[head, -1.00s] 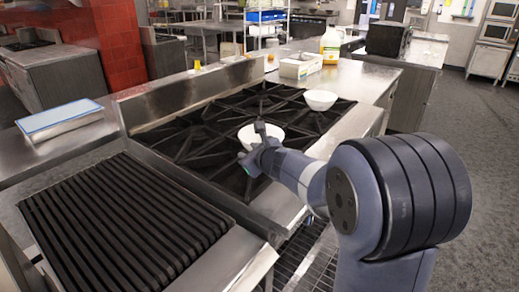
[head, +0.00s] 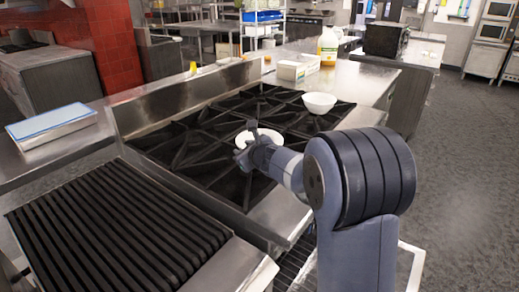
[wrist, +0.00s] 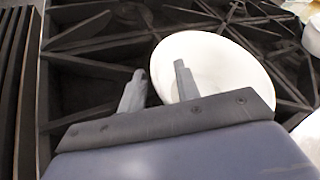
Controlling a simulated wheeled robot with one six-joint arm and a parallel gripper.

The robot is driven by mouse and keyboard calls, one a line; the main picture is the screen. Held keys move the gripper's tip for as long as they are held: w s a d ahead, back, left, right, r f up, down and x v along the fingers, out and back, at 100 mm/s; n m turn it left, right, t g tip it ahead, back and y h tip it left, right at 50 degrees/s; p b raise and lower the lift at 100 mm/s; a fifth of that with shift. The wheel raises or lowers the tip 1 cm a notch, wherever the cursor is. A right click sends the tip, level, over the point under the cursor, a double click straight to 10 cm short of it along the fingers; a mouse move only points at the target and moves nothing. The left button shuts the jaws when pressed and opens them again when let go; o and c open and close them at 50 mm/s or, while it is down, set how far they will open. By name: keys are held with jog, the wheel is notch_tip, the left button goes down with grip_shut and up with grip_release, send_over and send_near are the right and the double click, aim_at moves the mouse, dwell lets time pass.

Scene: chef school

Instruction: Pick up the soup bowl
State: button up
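A white soup bowl (head: 270,134) sits on the black grates of the stove, partly hidden by my gripper (head: 246,143) in the head view. A second white bowl (head: 319,102) stands farther back on the grates. In the wrist view, the nearer white bowl (wrist: 228,68) lies just ahead and to the right. My gripper (wrist: 159,74) has its two fingers apart. The right finger overlaps the bowl in the picture, and the left finger is beside its left rim. I cannot tell whether either finger touches it.
The stove grates (head: 185,150) spread around the bowl. A ribbed grill (head: 115,225) is at the front left. A blue-topped tray (head: 50,123) lies on the left counter. A white box (head: 298,67) and a yellow-labelled jug (head: 328,47) stand on the back counter.

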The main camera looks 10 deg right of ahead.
grip_shut()
dwell(0.6)
